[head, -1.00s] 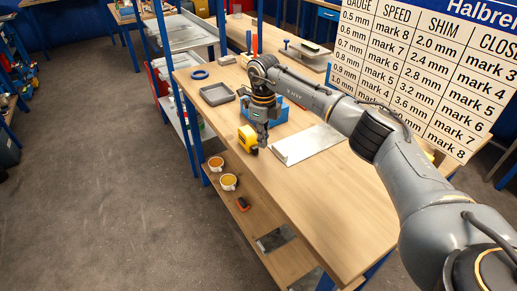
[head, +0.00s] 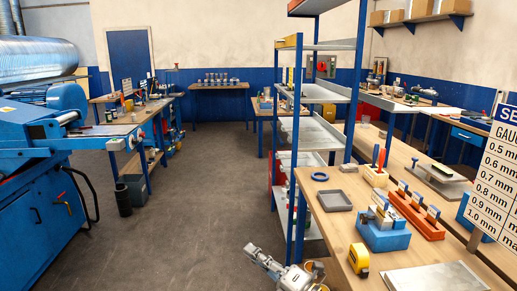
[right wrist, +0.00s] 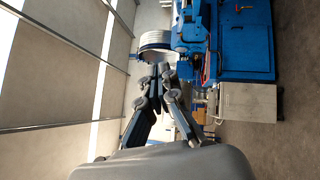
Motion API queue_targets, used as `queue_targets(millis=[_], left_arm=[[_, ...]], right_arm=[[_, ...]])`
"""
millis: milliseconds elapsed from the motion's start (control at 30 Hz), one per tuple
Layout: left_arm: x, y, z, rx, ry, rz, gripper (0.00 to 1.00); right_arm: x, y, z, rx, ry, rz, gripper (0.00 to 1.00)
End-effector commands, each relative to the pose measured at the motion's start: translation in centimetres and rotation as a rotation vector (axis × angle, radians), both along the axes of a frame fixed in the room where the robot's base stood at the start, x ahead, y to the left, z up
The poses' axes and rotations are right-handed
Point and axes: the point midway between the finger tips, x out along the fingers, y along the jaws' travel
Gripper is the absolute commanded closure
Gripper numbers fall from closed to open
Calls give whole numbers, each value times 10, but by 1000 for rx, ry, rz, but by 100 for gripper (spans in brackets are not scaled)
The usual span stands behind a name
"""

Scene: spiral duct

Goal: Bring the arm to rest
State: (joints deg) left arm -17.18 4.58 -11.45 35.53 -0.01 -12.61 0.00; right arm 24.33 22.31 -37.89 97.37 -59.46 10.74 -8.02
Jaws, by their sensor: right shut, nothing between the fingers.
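My right arm shows only at the bottom of the head view, low in front of the bench, with the right gripper (head: 253,253) at its left end over the aisle. In the right wrist view the right gripper's fingers (right wrist: 162,70) are together with nothing between them. That view is turned on its side and shows the room beyond the fingertips. My left gripper is in neither view.
The workbench (head: 343,221) at right holds a yellow tape measure (head: 359,260), a grey tray (head: 334,201) and a blue fixture (head: 384,236). A shelf rack (head: 318,136) stands behind the arm. A blue machine (head: 38,225) is at left. The grey floor (head: 190,215) between is clear.

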Motion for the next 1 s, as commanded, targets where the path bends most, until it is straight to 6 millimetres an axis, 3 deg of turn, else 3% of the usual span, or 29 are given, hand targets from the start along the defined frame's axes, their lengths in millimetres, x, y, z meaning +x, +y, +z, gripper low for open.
queue_targets(millis=[67,167,267,400,500,600,800,1000], left_arm=[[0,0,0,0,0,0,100],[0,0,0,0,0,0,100],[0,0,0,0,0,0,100],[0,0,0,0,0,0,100],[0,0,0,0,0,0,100],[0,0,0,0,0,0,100],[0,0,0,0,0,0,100],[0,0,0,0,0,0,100]], right_arm=[[-2,-30,-1,215,148,-153,100],[-7,-80,-20,455,361,-363,100],[-27,-130,-61,657,605,-575,100],[-86,-182,-133,862,963,-857,100],[-135,-201,-172,941,1177,-1011,100],[-179,-210,-197,979,1342,-1124,100],[-249,-215,-223,1004,1582,-1278,100],[-311,-214,-234,997,1776,-1395,100]])
